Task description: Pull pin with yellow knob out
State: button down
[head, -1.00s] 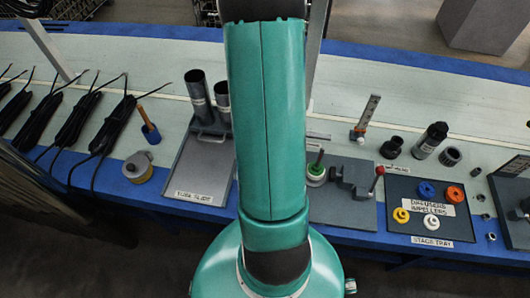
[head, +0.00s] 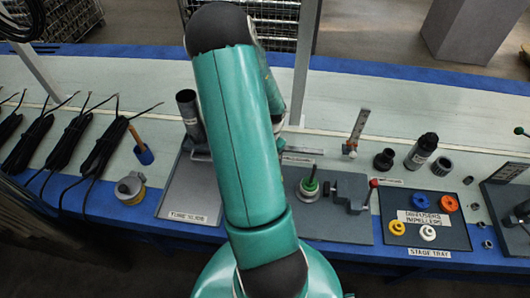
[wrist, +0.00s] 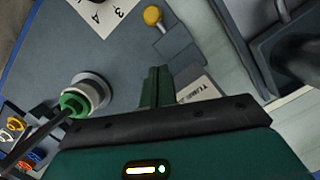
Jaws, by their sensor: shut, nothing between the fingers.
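The yellow knob (wrist: 152,15) shows at the top of the wrist view, beside a small grey block (wrist: 174,47) on a grey-blue plate. Most of its pin is hidden. My gripper (wrist: 157,72) is shut and empty, with its green fingers together below the knob in the picture and apart from it. In the head view my arm hides the gripper and I cannot make out the yellow-knobbed pin.
A green ring on a grey cup (wrist: 88,92) stands left of the fingers; it also shows in the head view (head: 308,187). A red-knobbed vise (head: 352,190) and stage tray (head: 440,243) lie right. A dark tube (head: 188,110) stands on the tube slide board (head: 190,205).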

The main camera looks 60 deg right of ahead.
jog(key=x, duration=0.3)
jog(key=shift+s+a+f, duration=0.1)
jog(key=shift+a+f, duration=0.05)
jog(key=shift+f, duration=0.25)
jog(key=a+f, duration=0.1)
jog(key=a, duration=0.2)
jog(key=shift+f, duration=0.4)
jog(key=shift+w+a+f, duration=0.2)
jog(key=shift+a, duration=0.15)
jog(key=shift+a, duration=0.1)
jog(key=shift+s+a+f, duration=0.1)
jog(key=shift+s+a, duration=0.05)
jog(key=shift+a, duration=0.4)
jog(key=shift+s+a+f, duration=0.1)
jog(key=shift+s+a, duration=0.05)
jog(key=shift+a, duration=0.45)
jog(key=shift+r, duration=0.15)
